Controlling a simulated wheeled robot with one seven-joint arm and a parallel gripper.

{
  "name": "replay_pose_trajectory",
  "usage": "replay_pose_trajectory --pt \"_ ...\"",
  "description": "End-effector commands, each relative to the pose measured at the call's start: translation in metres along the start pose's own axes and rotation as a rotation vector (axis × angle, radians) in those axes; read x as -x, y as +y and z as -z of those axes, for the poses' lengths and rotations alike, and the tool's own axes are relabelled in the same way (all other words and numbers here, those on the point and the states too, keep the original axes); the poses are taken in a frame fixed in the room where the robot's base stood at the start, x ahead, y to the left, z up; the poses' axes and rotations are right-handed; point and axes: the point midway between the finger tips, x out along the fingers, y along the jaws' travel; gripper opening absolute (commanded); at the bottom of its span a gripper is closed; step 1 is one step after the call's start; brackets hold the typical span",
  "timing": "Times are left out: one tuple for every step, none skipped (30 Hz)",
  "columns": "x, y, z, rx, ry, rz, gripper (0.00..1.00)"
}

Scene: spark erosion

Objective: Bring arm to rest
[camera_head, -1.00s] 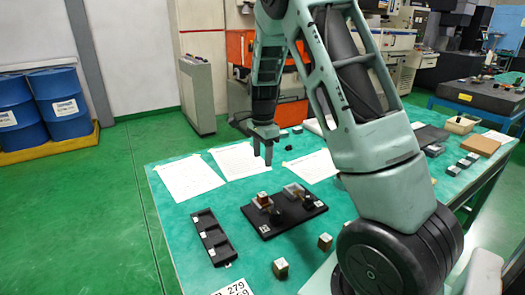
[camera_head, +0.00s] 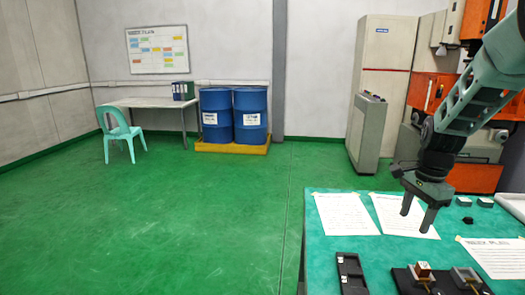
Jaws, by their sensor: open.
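My arm comes in from the upper right of the head view. My gripper (camera_head: 415,214) hangs pointing down above the papers on the green table (camera_head: 318,240). Its two fingers are apart with nothing between them. Below and to its right, a black fixture plate (camera_head: 408,284) carries a small brown and white block (camera_head: 423,270) and a second holder (camera_head: 466,278). A black compartment tray (camera_head: 350,272) lies to the left of the plate. The lower parts of the plate and tray are cut off by the frame.
White papers (camera_head: 345,213) lie on the table, with small grey blocks (camera_head: 485,202) behind. The green floor (camera_head: 220,220) left of the table is open. Blue drums (camera_head: 250,115), a green chair (camera_head: 121,132) and a grey cabinet (camera_head: 368,135) stand farther back.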

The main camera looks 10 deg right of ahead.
Motion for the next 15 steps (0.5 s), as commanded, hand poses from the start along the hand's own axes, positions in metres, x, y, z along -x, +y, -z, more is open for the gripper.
replay_pose_trajectory --pt "0.004 0.003 -0.04 0.147 -0.02 0.006 0.53" --pt "0.006 0.006 -0.062 0.238 -0.031 0.008 0.53" --pt "0.008 0.013 -0.091 0.364 -0.044 0.011 0.53" --pt "0.01 0.019 -0.112 0.462 -0.052 0.013 0.53" --pt "0.012 0.027 -0.133 0.558 -0.058 0.016 0.53" --pt "0.014 0.039 -0.159 0.691 -0.065 0.019 0.53" --pt "0.015 0.049 -0.179 0.794 -0.07 0.02 0.53" --pt "0.017 0.061 -0.198 0.898 -0.074 0.02 0.53" --pt "0.019 0.078 -0.221 1.04 -0.077 0.023 0.53" --pt "0.019 0.092 -0.237 1.146 -0.077 0.024 0.53" --pt "0.02 0.107 -0.252 1.254 -0.076 0.024 0.53" --pt "0.021 0.127 -0.269 1.394 -0.073 0.023 0.53" --pt "0.021 0.142 -0.279 1.496 -0.069 0.022 0.53" --pt "0.021 0.157 -0.288 1.594 -0.064 0.021 0.53" --pt "0.021 0.175 -0.298 1.714 -0.056 0.018 0.53"
